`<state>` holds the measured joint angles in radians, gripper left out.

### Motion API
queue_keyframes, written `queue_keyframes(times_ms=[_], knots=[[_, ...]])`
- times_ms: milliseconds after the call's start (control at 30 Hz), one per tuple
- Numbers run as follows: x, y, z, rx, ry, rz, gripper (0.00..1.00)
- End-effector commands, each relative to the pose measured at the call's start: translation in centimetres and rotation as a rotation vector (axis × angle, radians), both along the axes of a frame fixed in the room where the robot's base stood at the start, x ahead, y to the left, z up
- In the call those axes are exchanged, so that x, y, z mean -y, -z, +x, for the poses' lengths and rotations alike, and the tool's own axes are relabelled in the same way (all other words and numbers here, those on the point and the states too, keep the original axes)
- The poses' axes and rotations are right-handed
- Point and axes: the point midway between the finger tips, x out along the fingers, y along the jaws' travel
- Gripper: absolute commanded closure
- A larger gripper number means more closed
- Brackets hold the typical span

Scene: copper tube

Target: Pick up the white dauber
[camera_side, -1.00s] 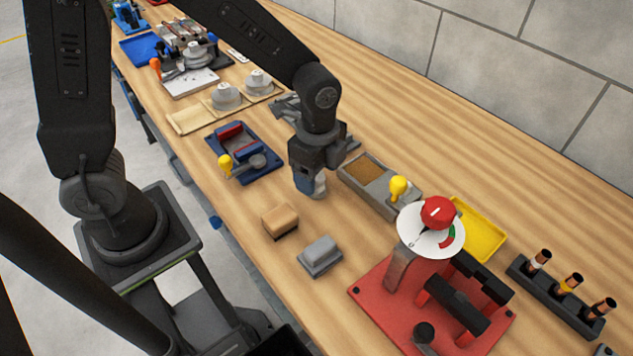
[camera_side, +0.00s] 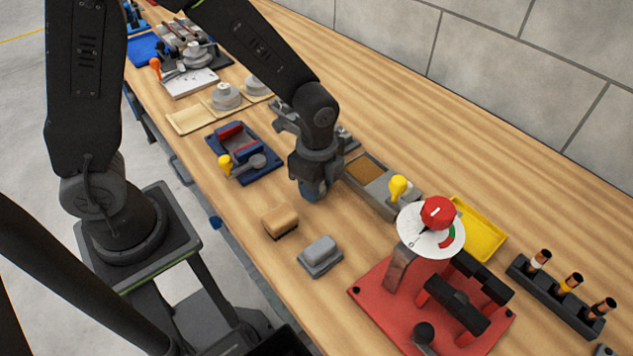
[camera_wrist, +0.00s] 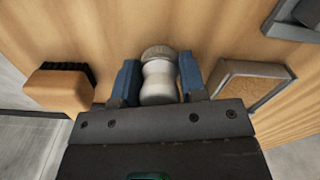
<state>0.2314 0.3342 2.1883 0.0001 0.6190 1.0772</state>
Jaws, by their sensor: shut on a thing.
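The white dauber (camera_wrist: 159,82) has a rounded white handle and a grey-brown bristle head. In the wrist view it sits between the two blue fingers of my gripper (camera_wrist: 158,86), which are shut on its handle. In the side view my gripper (camera_side: 313,190) is low over the bench, left of the grey tray; the fingers hide most or all of the dauber there. I cannot tell whether the dauber touches the bench.
A tan brush block (camera_side: 280,221) and a grey block (camera_side: 320,256) lie in front. A grey tray (camera_side: 376,198) with a brown pad is close on the right. A blue fixture (camera_side: 245,153) stands left, and a red fixture (camera_side: 385,299) with a dial stands front right.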

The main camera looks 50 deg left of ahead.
Motion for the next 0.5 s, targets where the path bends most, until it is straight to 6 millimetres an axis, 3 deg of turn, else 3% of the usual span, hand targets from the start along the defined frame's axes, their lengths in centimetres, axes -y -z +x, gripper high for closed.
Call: queue_keyframes(times_ms=[333, 500], knots=[[0.0, -0.2, 0.0, 0.001, 0.0, -0.001, 0.85], [0.0, -1.3, 0.1, 0.003, 0.0, -0.001, 0.85]])
